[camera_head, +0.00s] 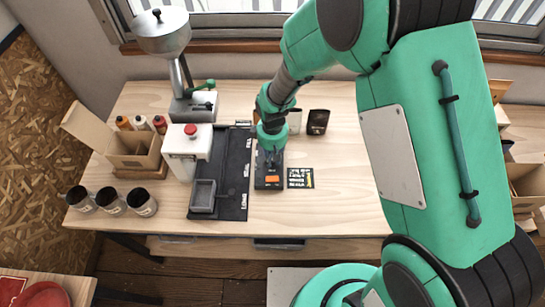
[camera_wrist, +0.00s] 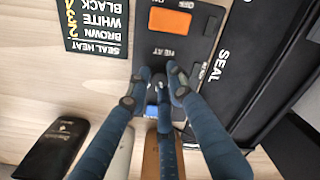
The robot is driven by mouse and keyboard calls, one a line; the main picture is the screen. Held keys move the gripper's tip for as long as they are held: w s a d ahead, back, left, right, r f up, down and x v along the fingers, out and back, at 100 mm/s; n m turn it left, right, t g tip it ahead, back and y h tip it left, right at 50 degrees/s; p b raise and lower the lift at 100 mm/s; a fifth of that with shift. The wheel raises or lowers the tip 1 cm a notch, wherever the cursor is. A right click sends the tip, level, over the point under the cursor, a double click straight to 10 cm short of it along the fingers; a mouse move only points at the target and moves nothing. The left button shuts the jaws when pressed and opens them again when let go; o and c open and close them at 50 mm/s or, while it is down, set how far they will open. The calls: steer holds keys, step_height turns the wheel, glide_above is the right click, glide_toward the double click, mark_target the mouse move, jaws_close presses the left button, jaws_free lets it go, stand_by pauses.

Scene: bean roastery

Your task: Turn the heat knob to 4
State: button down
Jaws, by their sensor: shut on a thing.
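The black control box (camera_head: 266,186) lies on the table with an orange switch (camera_head: 272,179). In the wrist view the box (camera_wrist: 196,45) shows the word HEAT, the orange switch (camera_wrist: 170,22) and the word OFF. My gripper (camera_head: 270,153) points down onto the box; in the wrist view its fingertips (camera_wrist: 159,82) are closed around the dark heat knob (camera_wrist: 158,77), below the HEAT label. The fingers mostly hide the knob, and its pointer and setting cannot be read. A black SEAL HEAT card (camera_wrist: 97,25) listing brown, white and black with numbers lies beside the box; it also shows in the head view (camera_head: 300,178).
The black sealer mat (camera_head: 234,180) lies left of the box, with a grey tray (camera_head: 202,195) on it. A white machine with a red button (camera_head: 186,150), a grinder (camera_head: 165,35) and several dark cups (camera_head: 110,200) stand further left. Pouches (camera_head: 318,122) stand behind. Table right of the card is clear.

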steer(key=m+p, duration=0.1)
steer(key=m, duration=0.4)
steer(key=shift+m, duration=0.3)
steer(key=m, duration=0.4)
steer(key=shift+m, duration=0.3)
steer(key=c, duration=1.5)
jaws_free()
steer(key=shift+c, duration=0.2)
step_height(320, 180, up, 12)
steer(key=shift+r, duration=0.1)
